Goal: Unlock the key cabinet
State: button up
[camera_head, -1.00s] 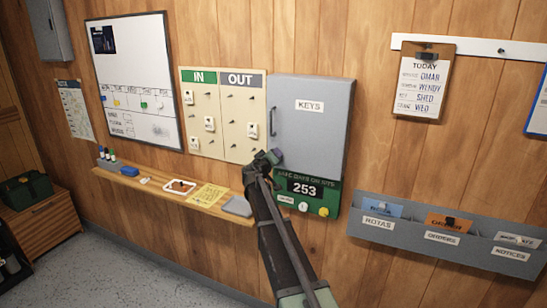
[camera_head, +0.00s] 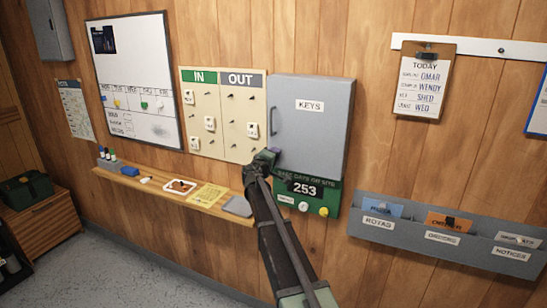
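The key cabinet (camera_head: 311,125) is a grey box on the wooden wall, labelled KEYS. Its door looks closed, with a dark vertical handle (camera_head: 273,122) on the left side. My gripper (camera_head: 266,156) is at the cabinet's lower left corner, in front of the board's edge. My arm hides that corner and part of the green sign. The fingers are small and dark here, so I cannot tell whether they are open, or whether they hold or touch anything. No lock or key can be made out.
The IN/OUT board (camera_head: 223,120) with hanging tags is left of the cabinet. A green day-count sign (camera_head: 304,195) is below it. A narrow shelf (camera_head: 172,199) with small items runs below left. Grey document pockets (camera_head: 440,238) and a clipboard (camera_head: 425,85) are at right.

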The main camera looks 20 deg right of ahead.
jog(key=o, duration=0.9)
jog(key=v, duration=1)
jog(key=shift+s+a, duration=0.2)
jog(key=shift+a, duration=0.1)
